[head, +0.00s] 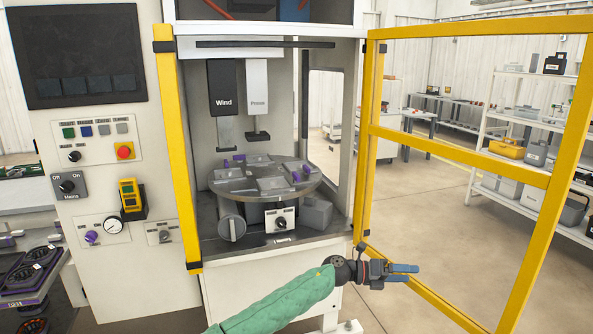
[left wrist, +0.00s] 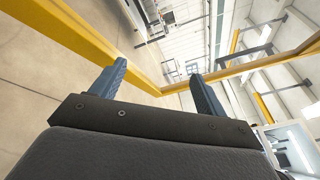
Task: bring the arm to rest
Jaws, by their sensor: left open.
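My left arm, in a green sleeve, comes in from the bottom of the head view and reaches right. My left gripper (head: 403,272) is in front of the machine's lower right, by the open yellow-framed door (head: 546,181). Its two blue fingers stand apart with nothing between them, as the left wrist view (left wrist: 160,85) also shows. The door frame (left wrist: 75,28) passes beyond the fingers there. Whether the gripper touches the frame I cannot tell. My right gripper is not in view.
The machine holds a round turntable (head: 238,182) with plates and purple parts, under the Wind (head: 223,100) and Press (head: 257,95) heads. A control panel (head: 95,140) is on the left. Shelves (head: 535,85) stand at the far right. Open floor (head: 425,205) lies beyond the door.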

